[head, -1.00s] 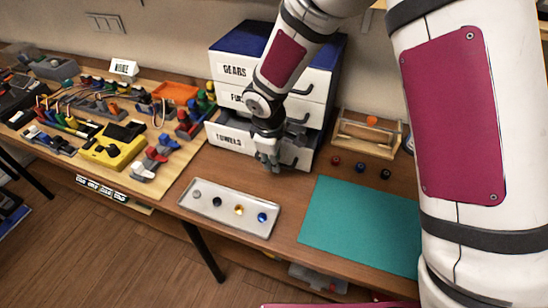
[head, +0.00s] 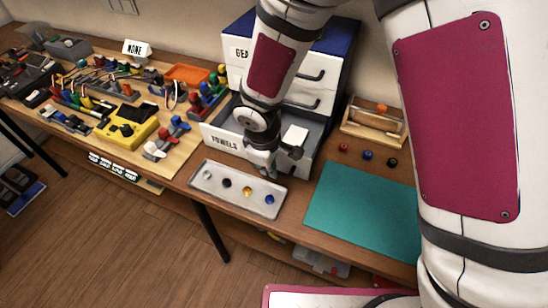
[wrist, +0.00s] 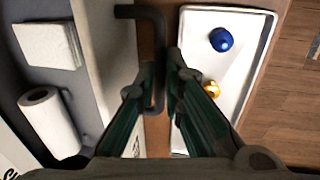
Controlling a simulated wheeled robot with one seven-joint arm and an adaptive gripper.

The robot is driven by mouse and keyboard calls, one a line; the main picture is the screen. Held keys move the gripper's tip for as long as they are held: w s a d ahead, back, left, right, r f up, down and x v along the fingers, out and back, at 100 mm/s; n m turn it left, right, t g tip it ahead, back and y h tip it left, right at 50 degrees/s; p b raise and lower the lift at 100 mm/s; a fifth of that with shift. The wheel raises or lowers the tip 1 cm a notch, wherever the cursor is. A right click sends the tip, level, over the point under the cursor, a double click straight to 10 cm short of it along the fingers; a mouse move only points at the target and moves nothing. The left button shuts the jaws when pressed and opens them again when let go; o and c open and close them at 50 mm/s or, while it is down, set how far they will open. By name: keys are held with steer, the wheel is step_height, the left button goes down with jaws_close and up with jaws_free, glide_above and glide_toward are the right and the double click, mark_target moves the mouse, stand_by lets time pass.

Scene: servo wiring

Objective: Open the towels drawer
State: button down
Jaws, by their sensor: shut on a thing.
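The towels drawer (head: 222,138) is the lowest drawer of a white cabinet with a blue top, and it stands pulled out toward the tray. Inside it, the wrist view shows a folded white cloth (wrist: 48,45) and a white roll (wrist: 48,120). My gripper (head: 262,170) is at the front of the drawer. In the wrist view my gripper's fingers (wrist: 160,80) are shut on the drawer's dark bar handle (wrist: 158,40). Part of the drawer front is hidden behind my arm in the head view.
A metal tray (head: 215,190) with several coloured knobs lies close before the drawer. A teal mat (head: 365,210) lies to the right, with three knobs behind it. A wooden board (head: 180,155) with wired parts fills the left. A wooden holder (head: 372,128) stands at the back right.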

steer(key=c, duration=1.7)
jaws_free()
steer(key=r, duration=0.4)
steer(key=s+r, duration=0.1)
steer(key=r, duration=0.2)
steer(key=s+r, duration=0.1)
steer(key=r, duration=0.3)
steer(key=shift+a+r, duration=0.35)
